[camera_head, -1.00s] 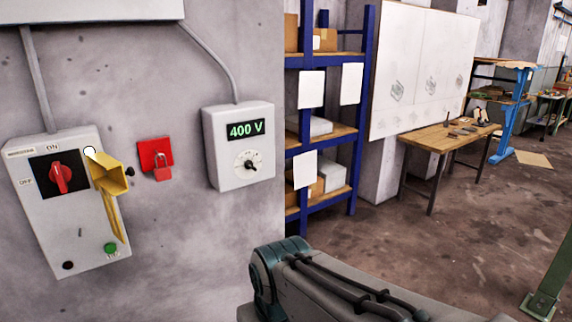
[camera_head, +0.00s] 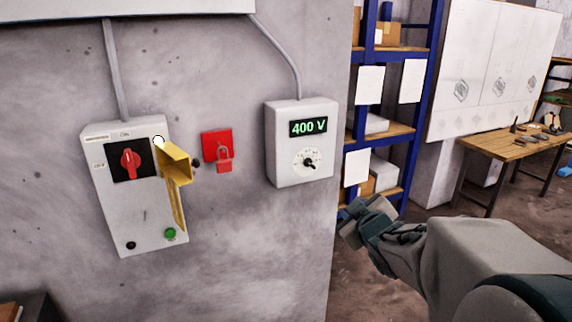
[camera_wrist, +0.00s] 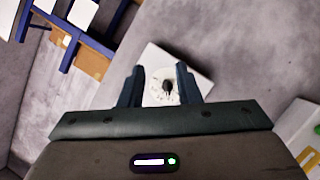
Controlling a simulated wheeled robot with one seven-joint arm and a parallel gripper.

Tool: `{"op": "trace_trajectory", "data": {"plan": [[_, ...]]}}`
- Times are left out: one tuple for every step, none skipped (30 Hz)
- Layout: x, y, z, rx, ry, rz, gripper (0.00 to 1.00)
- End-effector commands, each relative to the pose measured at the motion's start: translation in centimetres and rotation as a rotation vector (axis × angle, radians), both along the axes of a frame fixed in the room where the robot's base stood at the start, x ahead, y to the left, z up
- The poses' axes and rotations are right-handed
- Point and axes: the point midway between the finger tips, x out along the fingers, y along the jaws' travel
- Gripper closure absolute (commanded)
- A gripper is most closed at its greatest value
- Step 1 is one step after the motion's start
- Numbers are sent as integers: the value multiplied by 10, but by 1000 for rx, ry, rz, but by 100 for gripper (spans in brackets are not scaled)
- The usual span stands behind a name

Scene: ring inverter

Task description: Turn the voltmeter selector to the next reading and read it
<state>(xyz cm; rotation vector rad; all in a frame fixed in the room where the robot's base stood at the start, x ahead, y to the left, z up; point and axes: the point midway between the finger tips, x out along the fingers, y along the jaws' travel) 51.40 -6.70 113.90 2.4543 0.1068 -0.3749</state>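The voltmeter (camera_head: 283,147) is a pale grey box on the wall, and its green display (camera_head: 308,127) reads 400 V. Below the display is a round white dial with a dark selector knob (camera_head: 309,164), pointing to the lower right. My gripper (camera_head: 362,215) is below and to the right of the voltmeter in the head view, apart from it. In the wrist view, my gripper (camera_wrist: 160,67) has its two fingers spread and empty. The selector knob (camera_wrist: 168,88) shows between them, some distance beyond; the display is not visible there.
Left of the voltmeter are a red padlock plate (camera_head: 217,146) and a switch box (camera_head: 133,205) with a red rotary switch and a yellow flap standing out. Blue shelving (camera_head: 424,85) stands right of the wall's corner. A wooden table (camera_head: 500,147) is farther back.

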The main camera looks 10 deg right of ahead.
Motion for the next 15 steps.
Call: {"op": "trace_trajectory", "data": {"plan": [[7,0,6,-18,-49,48,70],[10,2,10,-29,-79,82,70],[13,6,16,-41,-119,126,70],[15,8,19,-48,-146,157,70],[16,10,22,-55,-172,186,70],[17,13,26,-61,-204,222,70],[17,15,29,-65,-224,245,70],[17,17,31,-66,-242,266,70],[17,19,34,-69,-263,289,70],[17,21,35,-70,-277,305,70],[17,22,36,-72,-287,318,70],[17,23,38,-72,-298,330,70],[17,24,39,-72,-305,338,70],[18,25,39,-73,-309,343,70],[19,26,40,-73,-312,347,70]]}}
